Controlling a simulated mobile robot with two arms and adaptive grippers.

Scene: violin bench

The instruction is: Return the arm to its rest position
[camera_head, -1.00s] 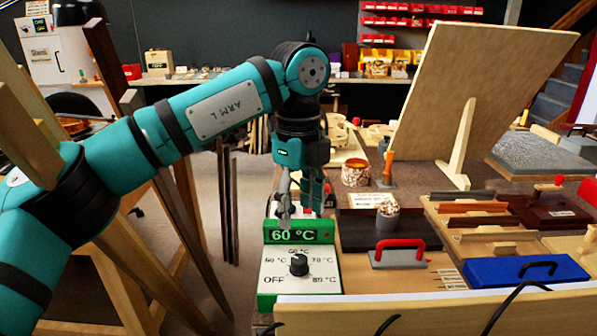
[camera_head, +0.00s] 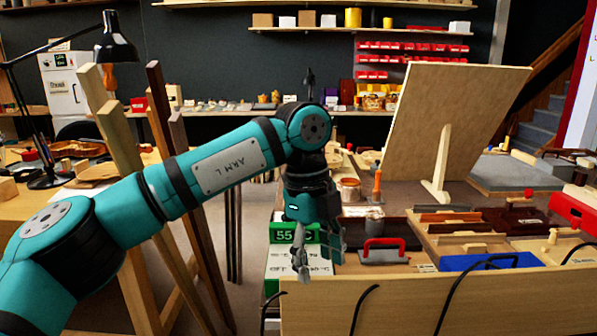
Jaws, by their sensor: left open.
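The arm and gripper hide part of the box's display and front. My right gripper is not in view.
A large wooden panel (camera_head: 455,115) stands propped on the bench at right. A red-handled tool (camera_head: 384,252) and a blue case (camera_head: 477,262) lie near the front wooden board (camera_head: 420,302). Wooden posts (camera_head: 185,190) stand close behind my left arm.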

